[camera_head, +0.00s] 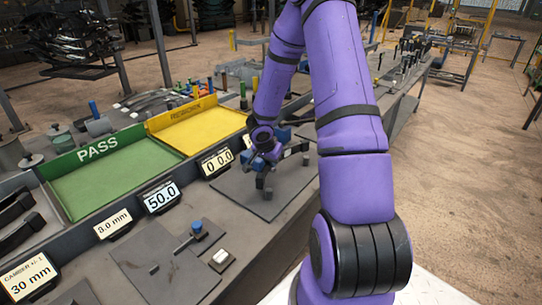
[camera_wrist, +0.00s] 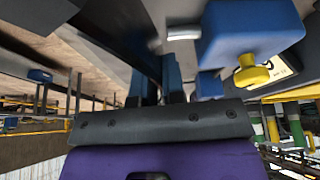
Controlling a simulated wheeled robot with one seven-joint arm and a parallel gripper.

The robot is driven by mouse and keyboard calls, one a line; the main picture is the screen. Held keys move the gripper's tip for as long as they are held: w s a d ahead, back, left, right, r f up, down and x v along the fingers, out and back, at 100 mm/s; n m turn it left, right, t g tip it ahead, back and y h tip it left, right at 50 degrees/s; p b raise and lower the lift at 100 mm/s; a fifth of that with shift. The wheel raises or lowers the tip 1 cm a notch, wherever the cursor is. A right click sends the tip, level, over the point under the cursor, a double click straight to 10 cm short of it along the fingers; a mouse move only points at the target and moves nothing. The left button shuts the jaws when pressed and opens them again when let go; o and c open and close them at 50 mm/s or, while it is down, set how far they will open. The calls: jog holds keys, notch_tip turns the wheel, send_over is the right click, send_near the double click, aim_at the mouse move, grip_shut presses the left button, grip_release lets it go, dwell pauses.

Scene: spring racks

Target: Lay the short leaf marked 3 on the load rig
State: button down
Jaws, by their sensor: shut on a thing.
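My gripper (camera_head: 268,158) is over the dark plate (camera_head: 262,205) in the middle of the bench, beside the load rig. Its blue fingers (camera_wrist: 158,85) are shut on a dark leaf (camera_wrist: 135,25) in the wrist view. In the head view the dark bar of the leaf (camera_head: 293,150) shows just right of the gripper. The number on the leaf cannot be read. The load rig shows in the wrist view as a blue block (camera_wrist: 250,30) with a yellow knob (camera_wrist: 252,72), close right of the fingers. Whether the leaf touches the rig's supports is hidden.
A green PASS tray (camera_head: 118,172) and a yellow REWORK tray (camera_head: 195,125) lie left of the rig. Display signs (camera_head: 158,197) line their near edge. A second dark plate (camera_head: 165,265) with a blue-topped gauge (camera_head: 197,228) is nearer. Dark leaves (camera_head: 18,215) lie at far left.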

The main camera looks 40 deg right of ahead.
aim_at(271, 169)
jog(key=shift+f, duration=2.4)
jog(key=shift+s+d, duration=0.1)
jog(key=shift+s, duration=0.55)
dwell(0.5)
jog(key=shift+f, duration=0.2)
dwell(0.4)
jog(key=c, duration=0.7)
grip_release()
jog(key=shift+s, duration=0.1)
jog(key=shift+o, duration=0.2)
notch_tip(271, 169, up, 8)
dwell(0.5)
dwell(0.5)
